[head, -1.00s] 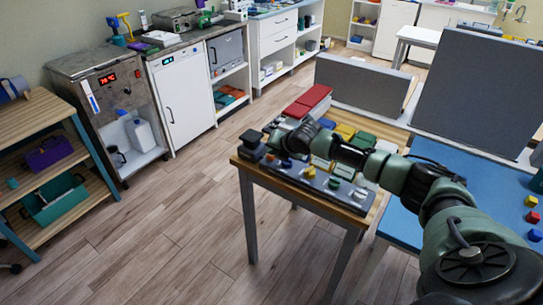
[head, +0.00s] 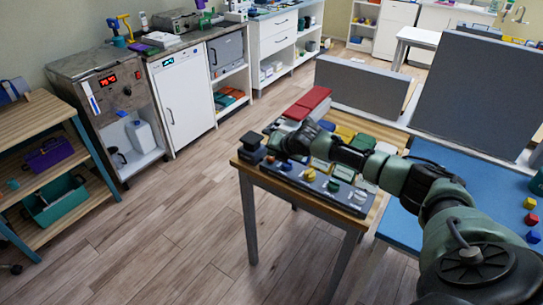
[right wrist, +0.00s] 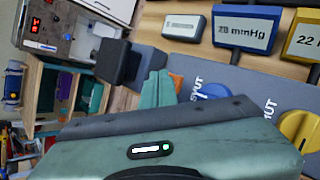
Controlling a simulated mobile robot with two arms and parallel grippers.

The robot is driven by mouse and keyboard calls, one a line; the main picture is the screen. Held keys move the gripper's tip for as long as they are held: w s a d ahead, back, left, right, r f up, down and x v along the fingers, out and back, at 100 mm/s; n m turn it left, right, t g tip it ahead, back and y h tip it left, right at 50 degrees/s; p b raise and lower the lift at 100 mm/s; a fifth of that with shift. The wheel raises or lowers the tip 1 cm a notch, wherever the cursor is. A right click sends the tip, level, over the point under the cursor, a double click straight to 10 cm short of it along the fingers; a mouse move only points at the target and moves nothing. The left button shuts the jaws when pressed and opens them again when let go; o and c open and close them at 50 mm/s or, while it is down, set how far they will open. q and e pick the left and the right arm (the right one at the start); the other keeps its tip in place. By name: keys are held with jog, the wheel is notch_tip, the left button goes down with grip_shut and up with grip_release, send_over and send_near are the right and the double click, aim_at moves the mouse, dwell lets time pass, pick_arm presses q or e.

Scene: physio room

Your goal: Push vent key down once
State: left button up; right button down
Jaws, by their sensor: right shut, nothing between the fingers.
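A dark control panel (head: 322,190) lies along the front of the wooden table, with blue (head: 286,166), yellow (head: 309,174), green (head: 334,184) and white knobs. My right gripper (right wrist: 158,90) is shut and empty, over the left end of this panel beside the blue knob (right wrist: 212,91). In the head view its fingertips are hard to make out. A small grey block with a pale label (right wrist: 183,27) lies beyond the fingers in the wrist view; its lettering is unreadable. I cannot tell which part is the vent key. My left gripper is not in view.
A black block (head: 250,146) stands at the table's left corner, close to my right fingers. Pressure signs (right wrist: 246,32) stand behind the panel. Red pads (head: 308,101) lie at the table's back.

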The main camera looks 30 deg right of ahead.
jog(key=shift+r, duration=0.55)
jog(key=shift+p, duration=0.3)
notch_tip(320, 180, up, 5)
jog(key=p, duration=0.5)
dwell(0.6)
